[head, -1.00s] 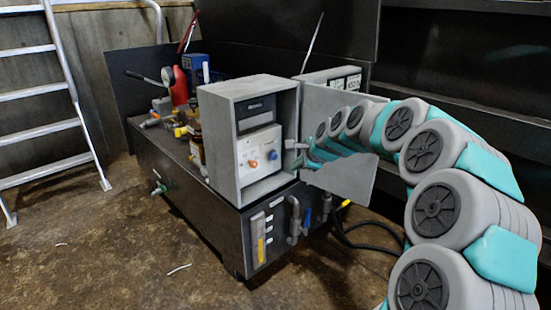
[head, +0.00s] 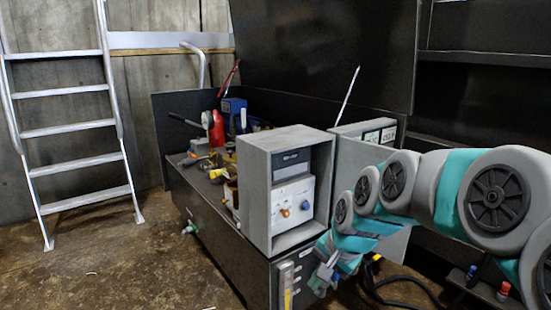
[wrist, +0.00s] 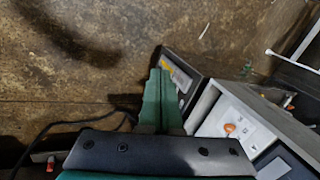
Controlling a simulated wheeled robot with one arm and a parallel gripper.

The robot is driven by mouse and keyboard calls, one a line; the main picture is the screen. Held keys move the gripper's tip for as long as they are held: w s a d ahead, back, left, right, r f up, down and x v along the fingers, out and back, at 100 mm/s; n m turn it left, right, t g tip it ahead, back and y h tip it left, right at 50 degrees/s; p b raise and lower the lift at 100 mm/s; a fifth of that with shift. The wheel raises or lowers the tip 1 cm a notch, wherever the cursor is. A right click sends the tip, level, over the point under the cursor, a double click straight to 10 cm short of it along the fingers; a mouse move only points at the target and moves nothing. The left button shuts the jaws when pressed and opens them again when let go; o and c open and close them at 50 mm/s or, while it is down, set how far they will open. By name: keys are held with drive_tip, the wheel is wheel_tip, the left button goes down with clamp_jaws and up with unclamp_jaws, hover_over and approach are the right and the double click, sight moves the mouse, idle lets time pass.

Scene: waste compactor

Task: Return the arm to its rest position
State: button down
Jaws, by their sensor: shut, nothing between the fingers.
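My arm reaches in from the right in the head view. My gripper (head: 322,282) is shut and empty, low beside the right front corner of the grey control box (head: 254,195). In the wrist view its green fingers (wrist: 158,92) lie together and point toward the floor and the front of the black power unit. The box stands open, showing a white panel (head: 292,203) with an orange and a blue knob. The same panel shows in the wrist view (wrist: 240,122), right of the fingers. The box's open door (head: 362,160) is partly hidden by my arm.
The black power unit (head: 215,230) carries the box, a red part (head: 216,128) and other fittings. A black cable (head: 395,292) lies on the floor at right. A ladder (head: 75,130) leans on the back wall at left. Floor (head: 130,265) at front left is mostly clear.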

drive_tip(key=s+d+f+n+g+h+p, duration=0.1)
drive_tip(key=s+d+n+g, duration=0.1)
drive_tip(key=s, duration=1.2)
drive_tip(key=s+d+f+n+g+h+p, duration=0.1)
drive_tip(key=s+n, duration=0.5)
drive_tip(key=s, duration=0.8)
drive_tip(key=d+g+h, duration=0.1)
drive_tip(key=d+g, duration=0.1)
drive_tip(key=d, duration=0.1)
drive_tip(key=shift+s+f, duration=0.15)
drive_tip(key=shift+f, duration=0.25)
